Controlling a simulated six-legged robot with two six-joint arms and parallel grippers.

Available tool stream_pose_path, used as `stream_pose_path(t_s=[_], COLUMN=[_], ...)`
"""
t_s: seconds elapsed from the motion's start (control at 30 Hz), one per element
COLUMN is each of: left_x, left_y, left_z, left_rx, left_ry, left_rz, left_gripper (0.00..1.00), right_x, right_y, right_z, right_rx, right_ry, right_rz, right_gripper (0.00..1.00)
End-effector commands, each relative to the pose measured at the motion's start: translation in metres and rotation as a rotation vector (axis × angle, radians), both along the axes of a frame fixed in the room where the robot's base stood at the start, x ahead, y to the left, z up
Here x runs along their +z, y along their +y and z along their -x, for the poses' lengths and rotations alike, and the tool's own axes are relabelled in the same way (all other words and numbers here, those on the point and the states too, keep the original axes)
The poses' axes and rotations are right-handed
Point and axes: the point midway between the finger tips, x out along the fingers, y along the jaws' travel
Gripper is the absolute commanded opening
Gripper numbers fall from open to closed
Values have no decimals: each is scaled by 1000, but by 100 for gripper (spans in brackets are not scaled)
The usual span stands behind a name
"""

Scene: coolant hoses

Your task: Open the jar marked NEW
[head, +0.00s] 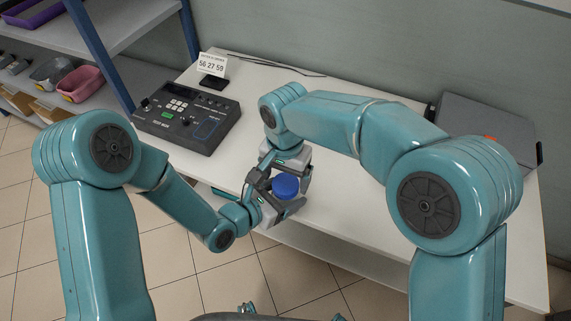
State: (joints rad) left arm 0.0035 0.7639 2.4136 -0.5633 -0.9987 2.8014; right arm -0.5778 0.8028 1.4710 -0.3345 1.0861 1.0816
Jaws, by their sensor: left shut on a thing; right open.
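A jar with a blue lid (286,186) is near the front edge of the white table, between my two grippers. Only its lid shows clearly; the body is mostly hidden, and no NEW marking can be read. My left gripper (281,206) comes in from the left, low at the jar, and is shut on it below the lid. My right gripper (284,178) comes from behind and above the lid and is open. Whether its fingers touch the lid cannot be told.
A dark test device (188,112) with buttons stands at the table's back left, with a white number card (212,64) behind it. A grey box (484,128) stands at the right. Shelves with bins (80,84) are at far left. The table (345,198) is clear right of the grippers.

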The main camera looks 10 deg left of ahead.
Motion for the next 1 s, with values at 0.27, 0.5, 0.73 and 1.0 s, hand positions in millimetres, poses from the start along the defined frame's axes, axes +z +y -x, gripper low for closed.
stream_pose_path(t_s=[0.27,0.5,0.73,1.0], left_x=[0,0,0,0], left_y=[0,0,0,0], left_z=[0,0,0,0], left_rx=[0,0,1,1], left_ry=[-1,-1,-1,-1], left_rz=[1,1,0,0], left_gripper=[0,0,0,0], right_x=[-14,-14,-14,-14], right_y=[0,0,0,-1], right_z=[0,0,0,0], right_rx=[1,1,31,268], right_ry=[0,0,0,1], right_rz=[1,0,0,2], right_gripper=[86,60,28,28])
